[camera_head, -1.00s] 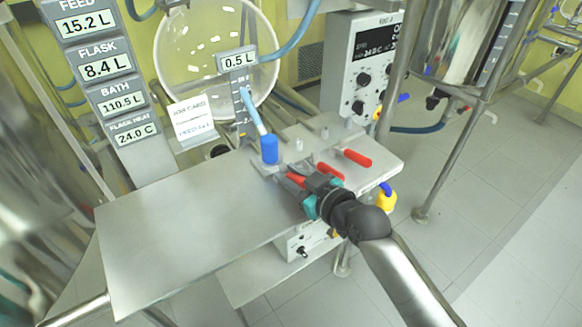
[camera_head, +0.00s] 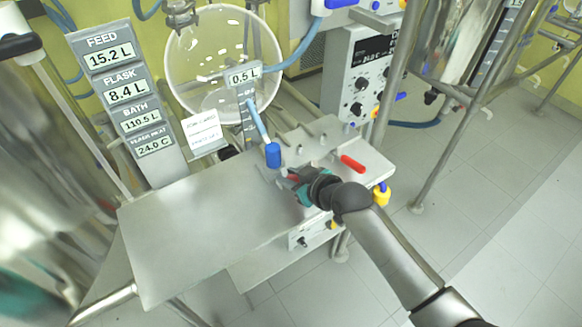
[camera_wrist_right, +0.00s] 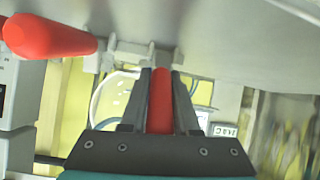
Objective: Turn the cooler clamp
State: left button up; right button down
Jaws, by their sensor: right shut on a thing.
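My right gripper (camera_head: 294,178) is at the steel plate of the bench, just right of the blue cap. It is shut on a red clamp handle. That handle (camera_wrist_right: 160,100) shows between the two fingers in the right wrist view, and a bit of it shows in the head view (camera_head: 293,178). The clamp body under it is mostly hidden by my gripper. Another red handle (camera_head: 352,163) lies free to the right on the same plate. A red handle also shows at the left of the right wrist view (camera_wrist_right: 50,38).
A blue cap (camera_head: 273,155) on a light blue tube stands close left of my gripper. A round glass vessel (camera_head: 210,60) and a control box (camera_head: 362,75) stand behind. The flat metal tabletop (camera_head: 200,235) is clear. Steel posts rise at the right.

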jog(key=g+h+p, duration=0.1)
jog(key=p, duration=0.2)
jog(key=w+a+r+g+h+p, duration=0.1)
jog(key=g+p, duration=0.1)
jog(key=p, duration=0.1)
jog(key=shift+a+h, duration=0.1)
jog(key=shift+h, duration=0.3)
jog(key=shift+w+a+f+g+h, duration=0.15)
jog(key=shift+g+h, duration=0.1)
jog(key=shift+g, duration=0.2)
jog(key=shift+w+g+h, duration=0.1)
jog(key=shift+g+h, duration=0.15)
jog(key=shift+g, duration=0.2)
jog(key=shift+w+a+f+g+h, duration=0.15)
jog(key=shift+g+h, duration=0.25)
jog(key=shift+g, duration=0.5)
jog(key=c, duration=0.7)
grip_release()
jog(key=shift+w+h, duration=0.15)
jog(key=shift+h, duration=0.15)
